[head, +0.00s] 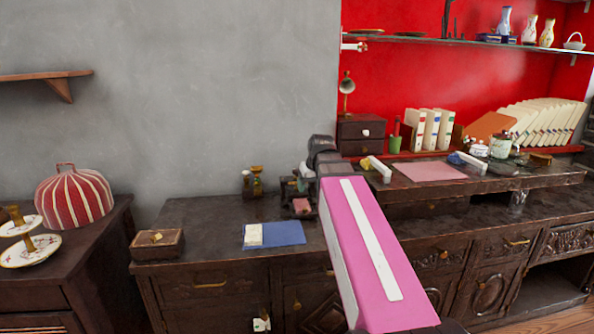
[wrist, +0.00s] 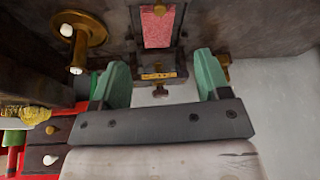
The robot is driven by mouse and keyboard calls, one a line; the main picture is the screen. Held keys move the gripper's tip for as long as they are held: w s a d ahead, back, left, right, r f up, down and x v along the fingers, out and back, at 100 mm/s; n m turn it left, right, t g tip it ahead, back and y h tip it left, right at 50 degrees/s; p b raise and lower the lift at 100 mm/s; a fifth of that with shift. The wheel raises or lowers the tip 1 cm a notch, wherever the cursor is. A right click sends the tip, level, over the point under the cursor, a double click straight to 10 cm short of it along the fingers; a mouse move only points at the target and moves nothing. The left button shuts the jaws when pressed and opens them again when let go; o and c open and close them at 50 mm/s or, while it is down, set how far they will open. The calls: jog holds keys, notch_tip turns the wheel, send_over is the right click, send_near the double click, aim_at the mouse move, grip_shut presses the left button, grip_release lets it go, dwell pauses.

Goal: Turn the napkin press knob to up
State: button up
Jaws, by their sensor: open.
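The napkin press, a small dark frame (head: 287,206) with a pink napkin block (head: 301,205), stands on the dark sideboard and is partly hidden by my arm in the head view. In the wrist view the dark press (wrist: 182,66) and pink block (wrist: 157,27) show beyond my fingers. The press appears between and beyond the fingertips; contact cannot be told.
A blue folded cloth (head: 274,234) and a wooden box (head: 157,244) lie on the sideboard (head: 205,217). A small drawer unit (head: 361,134) and raised shelf (head: 530,181) are to the right. The counter's left part has free room.

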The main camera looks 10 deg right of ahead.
jog(key=w+r+m+g, duration=0.25)
jog(key=w+m, duration=0.45)
jog(key=w, duration=0.5)
notch_tip(320, 180, up, 6)
jog(key=f+m+g+h, duration=0.1)
jog(key=m+g, duration=0.1)
jog(key=m, duration=0.6)
send_over(297, 170)
jog(key=shift+m, duration=0.3)
jog(key=f, duration=1)
jog(key=shift+w+f, duration=0.15)
jog(key=shift+w, duration=0.15)
jog(key=c, duration=0.9)
